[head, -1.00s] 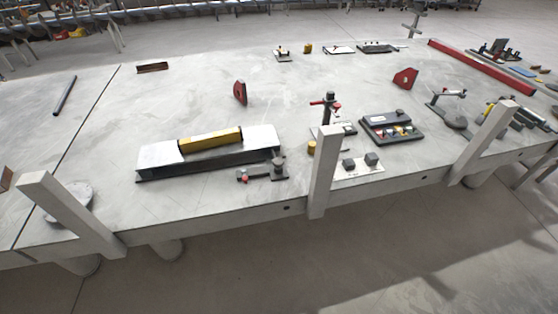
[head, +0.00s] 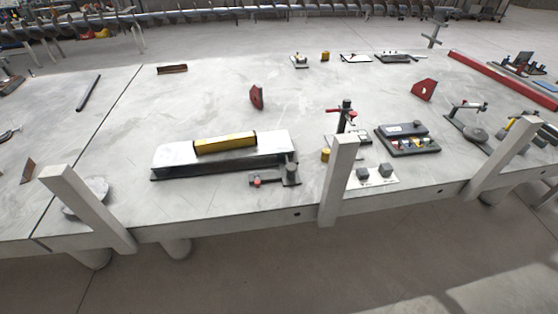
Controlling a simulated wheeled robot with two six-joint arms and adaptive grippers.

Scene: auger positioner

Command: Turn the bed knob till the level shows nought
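A yellow spirit level (head: 225,143) lies on top of a long metal bed (head: 172,157) on the big grey table; its reading is too small to make out. At the bed's right end stands a dark upright post (head: 291,170), with a small dark fixture with a red part (head: 262,181) beside it. One of these may be the bed knob, but I cannot tell which. Neither of my grippers shows in the head view.
Light posts (head: 338,180) rise along the table's front edge. Right of the bed stand a red-handled clamp stand (head: 345,115), a dark box with coloured parts (head: 407,139) and a white plate with two dark blocks (head: 373,177). Red angle blocks (head: 256,97) stand behind.

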